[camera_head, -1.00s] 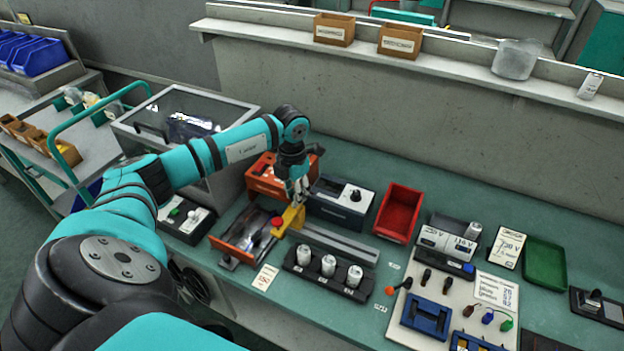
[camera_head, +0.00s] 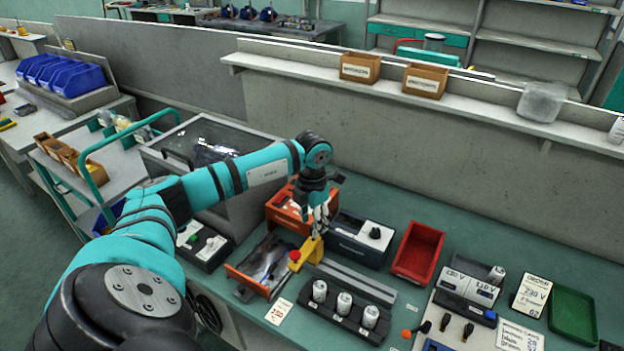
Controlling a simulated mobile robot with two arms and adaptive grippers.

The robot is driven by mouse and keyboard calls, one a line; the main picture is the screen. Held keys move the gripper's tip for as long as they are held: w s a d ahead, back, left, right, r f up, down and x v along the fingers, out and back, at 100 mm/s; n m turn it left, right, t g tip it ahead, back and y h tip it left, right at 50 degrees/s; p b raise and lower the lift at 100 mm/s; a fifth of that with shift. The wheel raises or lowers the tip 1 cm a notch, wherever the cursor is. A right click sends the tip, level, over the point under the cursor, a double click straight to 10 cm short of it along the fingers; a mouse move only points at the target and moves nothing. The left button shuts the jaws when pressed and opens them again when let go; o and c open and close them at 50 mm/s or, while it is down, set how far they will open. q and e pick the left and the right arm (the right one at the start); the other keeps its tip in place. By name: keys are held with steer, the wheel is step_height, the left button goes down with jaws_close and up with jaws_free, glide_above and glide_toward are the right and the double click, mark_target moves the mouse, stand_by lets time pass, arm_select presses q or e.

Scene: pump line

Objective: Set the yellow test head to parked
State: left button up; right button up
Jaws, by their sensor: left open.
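The yellow test head (camera_head: 306,252) stands at the left end of a grey rail (camera_head: 352,281) on the green bench. A red knob (camera_head: 295,255) shows at its left side. My left gripper (camera_head: 318,228) points down right over the yellow head, its fingers apart at the head's upper part. I cannot tell whether the fingers touch it. My right gripper is not in view.
A black rack with several white cylinders (camera_head: 344,303) lies in front of the rail. An orange-edged tray (camera_head: 258,268) is to the left, an orange box (camera_head: 287,207) and a dark box (camera_head: 358,240) behind. A red bin (camera_head: 418,252) stands to the right.

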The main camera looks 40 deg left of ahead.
arm_select(q)
step_height(320, 180, up, 10)
stand_by(0.3)
steer(key=shift+a+f, duration=0.1)
stand_by(0.3)
